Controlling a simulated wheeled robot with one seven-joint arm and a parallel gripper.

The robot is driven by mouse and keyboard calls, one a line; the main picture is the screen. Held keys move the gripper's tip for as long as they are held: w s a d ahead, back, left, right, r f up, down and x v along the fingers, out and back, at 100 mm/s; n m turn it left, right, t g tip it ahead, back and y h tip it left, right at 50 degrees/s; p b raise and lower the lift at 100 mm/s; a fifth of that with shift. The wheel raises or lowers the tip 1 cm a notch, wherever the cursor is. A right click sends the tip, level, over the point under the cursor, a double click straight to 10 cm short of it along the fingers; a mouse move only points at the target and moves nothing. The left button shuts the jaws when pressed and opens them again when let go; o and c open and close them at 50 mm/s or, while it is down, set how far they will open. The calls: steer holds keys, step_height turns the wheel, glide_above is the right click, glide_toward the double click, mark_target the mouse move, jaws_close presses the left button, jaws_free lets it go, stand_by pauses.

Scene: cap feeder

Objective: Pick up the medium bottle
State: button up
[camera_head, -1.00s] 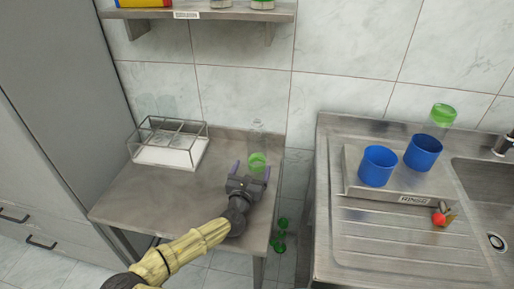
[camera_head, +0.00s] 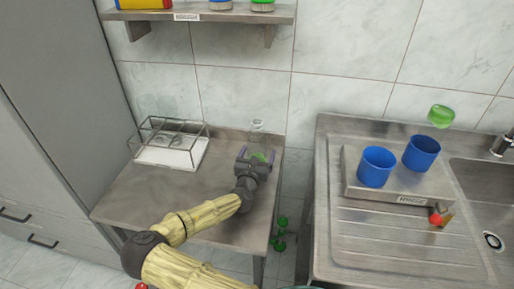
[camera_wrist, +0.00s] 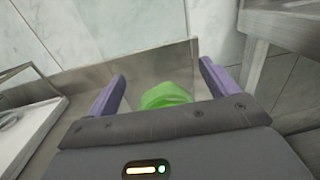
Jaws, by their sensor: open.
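A clear glass bottle shape (camera_head: 257,128) stands at the back right corner of the left metal table. A green part (camera_head: 260,157) shows just in front of and below it; I cannot tell whether the two are one piece. My gripper (camera_head: 256,155) is open at the green part, with its purple fingers to either side. In the wrist view, the green part (camera_wrist: 166,95) lies between the spread fingers of my gripper (camera_wrist: 163,85), with visible gaps on both sides. My gripper hides its lower part.
A wire-framed glass rack (camera_head: 170,150) stands at the table's back left. A wall shelf (camera_head: 195,14) is above. Two blue cups (camera_head: 376,167) (camera_head: 421,152) stand on the sink unit at right. Green items (camera_head: 280,235) lie low beside the table. The table's middle is clear.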

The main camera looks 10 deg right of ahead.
mark_target(258, 130)
steer(key=shift+w+d, duration=0.2)
steer(key=shift+w, duration=0.2)
steer(key=c, duration=1.1)
steer(key=shift+o, duration=0.2)
steer(key=shift+r, duration=0.1)
step_height(258, 130, up, 10)
steer(key=shift+f, duration=0.1)
